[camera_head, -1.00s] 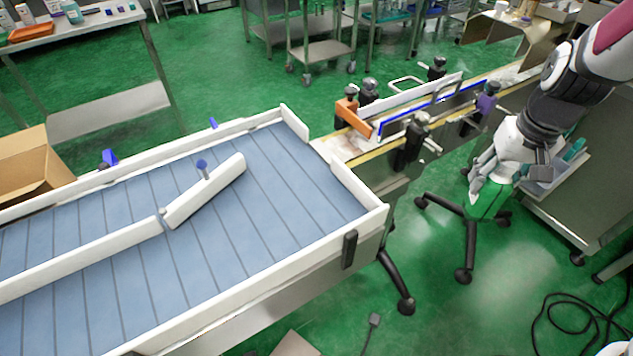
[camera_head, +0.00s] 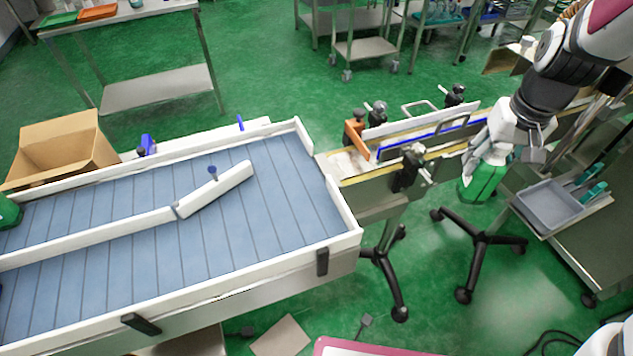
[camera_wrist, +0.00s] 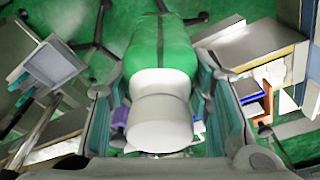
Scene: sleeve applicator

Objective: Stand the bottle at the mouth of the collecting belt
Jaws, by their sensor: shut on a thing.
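My gripper (camera_head: 493,152) is shut on a green bottle (camera_head: 484,181) in the head view, at the right, held above the floor in front of the narrow conveyor. In the wrist view the bottle (camera_wrist: 160,55) lies between the two finger pads, its white cap (camera_wrist: 160,108) nearest the camera. The collecting belt (camera_head: 270,200) is the wide blue slatted surface at the left, with white side walls. The narrow conveyor (camera_head: 345,165) meets its right end between guide rails. The bottle is apart from both, to the right of the belt.
A white angled divider (camera_head: 215,190) stands on the belt. An orange guide (camera_head: 356,137) and black clamps (camera_head: 408,170) flank the narrow conveyor. A cardboard box (camera_head: 62,150) is behind the belt. A cart with a grey tray (camera_head: 545,207) stands at the right. The belt's right end is clear.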

